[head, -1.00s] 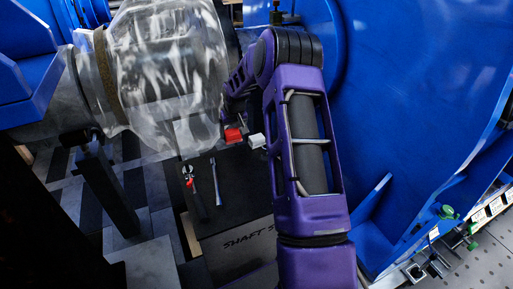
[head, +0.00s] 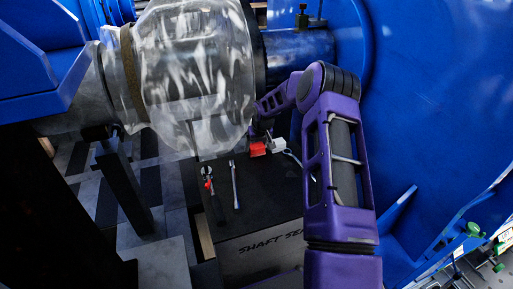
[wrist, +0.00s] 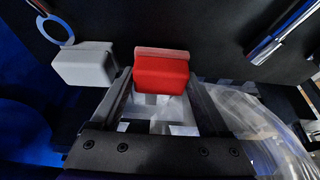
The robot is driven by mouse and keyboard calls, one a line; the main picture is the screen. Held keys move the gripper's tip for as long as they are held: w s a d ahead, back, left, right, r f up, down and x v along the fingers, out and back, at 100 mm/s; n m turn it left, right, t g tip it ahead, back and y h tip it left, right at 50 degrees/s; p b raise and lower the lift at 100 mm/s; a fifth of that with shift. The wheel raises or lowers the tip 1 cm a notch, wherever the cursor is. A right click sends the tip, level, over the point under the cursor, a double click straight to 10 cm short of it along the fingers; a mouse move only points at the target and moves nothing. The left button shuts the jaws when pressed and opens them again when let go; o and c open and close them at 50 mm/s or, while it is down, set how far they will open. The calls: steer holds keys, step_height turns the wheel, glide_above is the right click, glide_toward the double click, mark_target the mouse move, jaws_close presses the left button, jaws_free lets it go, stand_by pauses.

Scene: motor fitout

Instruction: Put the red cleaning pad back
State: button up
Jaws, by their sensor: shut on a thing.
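The red cleaning pad (head: 257,149) is a small red block at the far end of the dark box top in the head view. In the wrist view the red pad (wrist: 161,74) sits between the fingertips of my gripper (wrist: 160,88), which is shut on it. In the head view my gripper (head: 263,131) is small and partly hidden by the pad and my arm. I cannot tell whether the pad touches the box top. A white pad (wrist: 84,66) lies just left of the red one in the wrist view; in the head view this white pad (head: 279,145) is to its right.
The dark box (head: 262,205) has "SHAFT SE" lettering on its side. A red-marked tool (head: 207,181) and a slim metal wrench (head: 234,184) lie on it. A clear rounded cover (head: 195,80) hangs close above left. Large blue housing (head: 430,110) fills the right.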

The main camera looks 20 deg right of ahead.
steer(key=shift+f, duration=0.2)
steer(key=shift+f, duration=0.15)
steer(key=o, duration=1.2)
steer(key=shift+c, duration=0.2)
steer(key=shift+r, duration=0.35)
steer(key=p+v, duration=0.1)
steer(key=v, duration=1)
steer(key=shift+s+r, duration=0.25)
steer(key=shift+w+r, duration=0.1)
